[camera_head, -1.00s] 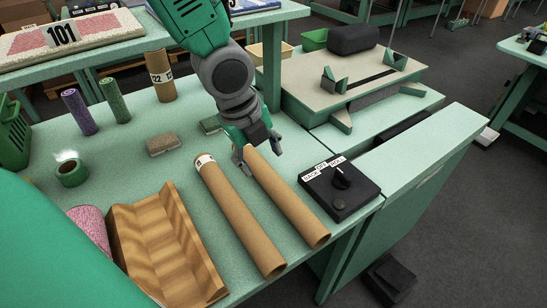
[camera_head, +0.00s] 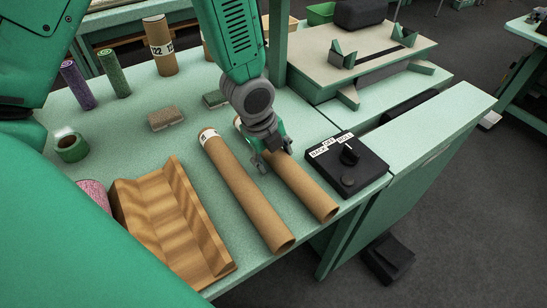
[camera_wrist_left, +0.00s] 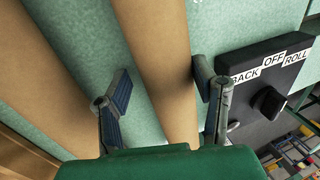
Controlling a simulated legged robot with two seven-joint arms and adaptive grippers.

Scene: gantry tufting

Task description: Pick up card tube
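Two brown card tubes lie side by side on the green table. The left tube (camera_head: 245,195) has a white label at its far end. The right tube (camera_head: 308,191) lies nearer the black control box. My left gripper (camera_head: 270,162) is over the upper part of the right tube and hides some of it. In the left wrist view my left gripper (camera_wrist_left: 161,75) is open, with one finger on each side of the right tube (camera_wrist_left: 160,45). Table shows between the left finger and the tube; the right finger is close to its edge. My right gripper is not in view.
A black control box (camera_head: 347,165) with a knob stands just right of the right tube. A wooden cradle (camera_head: 172,225) lies to the left. Two brushes, a tape roll (camera_head: 71,147), yarn rolls and an upright tube (camera_head: 160,45) stand further back.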

